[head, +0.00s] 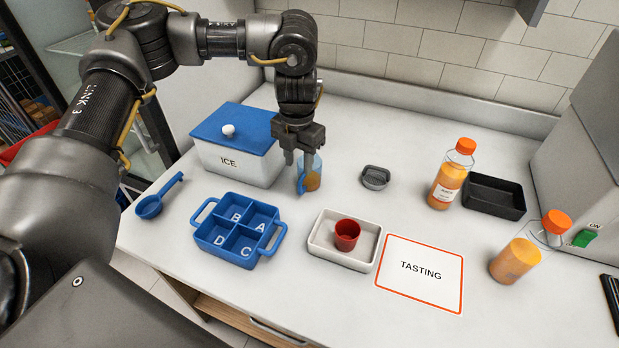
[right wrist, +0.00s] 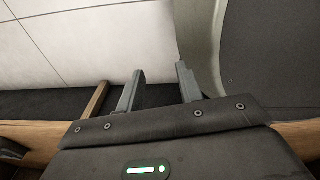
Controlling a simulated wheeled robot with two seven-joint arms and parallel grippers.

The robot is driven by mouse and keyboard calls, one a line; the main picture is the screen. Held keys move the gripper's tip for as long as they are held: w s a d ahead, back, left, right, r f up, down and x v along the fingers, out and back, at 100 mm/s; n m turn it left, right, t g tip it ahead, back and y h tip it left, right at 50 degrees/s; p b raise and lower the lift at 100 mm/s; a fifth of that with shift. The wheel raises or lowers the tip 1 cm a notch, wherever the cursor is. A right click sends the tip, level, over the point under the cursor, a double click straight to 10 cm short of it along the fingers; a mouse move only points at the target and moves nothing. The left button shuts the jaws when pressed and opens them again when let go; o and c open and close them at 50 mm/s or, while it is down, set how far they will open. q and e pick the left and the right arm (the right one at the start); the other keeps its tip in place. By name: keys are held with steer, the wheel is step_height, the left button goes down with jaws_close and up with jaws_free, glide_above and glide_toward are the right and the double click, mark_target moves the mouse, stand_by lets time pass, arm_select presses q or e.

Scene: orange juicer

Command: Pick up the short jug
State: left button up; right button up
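The likely short jug is a small clear vessel (head: 314,178) with a blue handle and orange liquid, standing on the counter right of the ice box in the head view. My left gripper (head: 299,162) points down at it with its fingers apart. One finger is left of the jug's rim and the other overlaps the jug, hiding part of it. I cannot tell whether either finger touches it. My right gripper (right wrist: 158,88) shows in the right wrist view with its fingers apart and nothing between them.
The blue-lidded ice box (head: 240,165) stands close left of the jug. Nearby are a blue divided tray (head: 203,236), a white tray (head: 323,250) with a red cup (head: 347,234), a grey lid (head: 375,177), and a juice bottle (head: 449,187).

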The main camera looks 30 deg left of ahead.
mark_target(299, 186)
arm_select(q)
step_height(299, 186, down, 5)
steer(key=shift+w+a+f, duration=0.1)
steer(key=shift+f+p, duration=0.4)
steer(key=shift+p, duration=0.1)
step_height(299, 186, down, 4)
steer(key=shift+w+r+p, duration=0.15)
steer(key=shift+p, duration=0.2)
steer(key=shift+f, duration=0.2)
steer(key=c, duration=0.8)
jaws_close()
arm_select(e)
steer(key=shift+s+a+r, duration=0.25)
steer(key=shift+a+r, duration=0.45)
steer(key=shift+a, duration=0.1)
steer(key=shift+d, duration=0.1)
